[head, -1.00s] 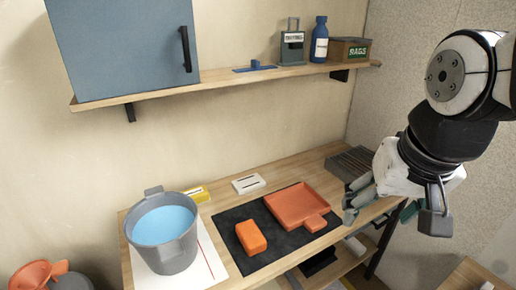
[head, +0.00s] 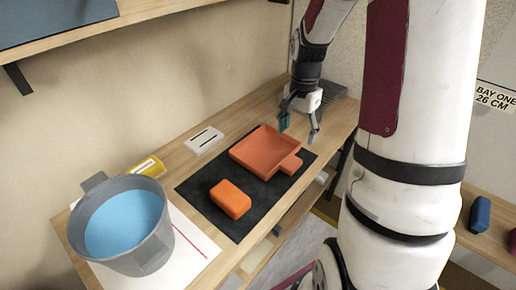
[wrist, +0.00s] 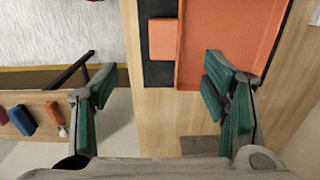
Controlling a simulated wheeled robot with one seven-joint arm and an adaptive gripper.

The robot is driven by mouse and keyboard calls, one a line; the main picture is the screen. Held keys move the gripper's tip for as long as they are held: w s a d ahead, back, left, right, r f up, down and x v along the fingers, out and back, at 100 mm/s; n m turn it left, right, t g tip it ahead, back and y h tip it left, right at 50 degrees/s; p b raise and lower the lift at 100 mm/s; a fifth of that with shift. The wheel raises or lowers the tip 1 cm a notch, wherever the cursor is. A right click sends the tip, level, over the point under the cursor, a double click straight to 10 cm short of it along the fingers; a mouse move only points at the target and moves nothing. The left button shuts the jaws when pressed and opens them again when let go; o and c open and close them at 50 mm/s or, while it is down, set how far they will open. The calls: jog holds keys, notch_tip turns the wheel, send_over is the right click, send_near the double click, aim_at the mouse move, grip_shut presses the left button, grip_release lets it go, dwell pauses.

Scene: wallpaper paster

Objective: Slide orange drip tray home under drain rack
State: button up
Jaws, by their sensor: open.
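The orange drip tray (head: 262,150) lies on a black mat, its square handle tab (head: 291,164) pointing right and toward the front. The dark grey slatted drain rack (head: 326,92) stands at the table's far right end, partly hidden behind my gripper. My gripper (head: 299,128) is open and empty, between tray and rack. In the wrist view my gripper (wrist: 158,75) has its fingers spread. There the tray (wrist: 235,40) is ahead at the upper right, its right finger overlapping the tray's edge in the picture. The tab (wrist: 164,38) lies ahead of the gap between the fingers.
An orange block (head: 230,198) lies on the black mat (head: 200,186) left of the tray. A grey bucket of blue liquid (head: 122,225), a yellow item (head: 148,167) and a white slotted plate (head: 204,140) stand further left. A shelf (head: 90,38) overhangs the back left.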

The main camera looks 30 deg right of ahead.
send_over(291, 162)
jog(key=f, duration=0.5)
jog(key=s+f, duration=0.1)
jog(key=f, duration=0.2)
jog(key=shift+f+b, duration=0.15)
jog(key=shift+b, duration=0.15)
jog(key=shift+w+f, duration=0.25)
jog(key=shift+f, duration=1.05)
jog(key=shift+w+f, duration=0.2)
jog(key=shift+f, duration=1.1)
jog(key=shift+c, duration=0.6)
jog(key=c, duration=1.4)
jog(key=shift+c, duration=0.2)
jog(key=shift+r, duration=0.1)
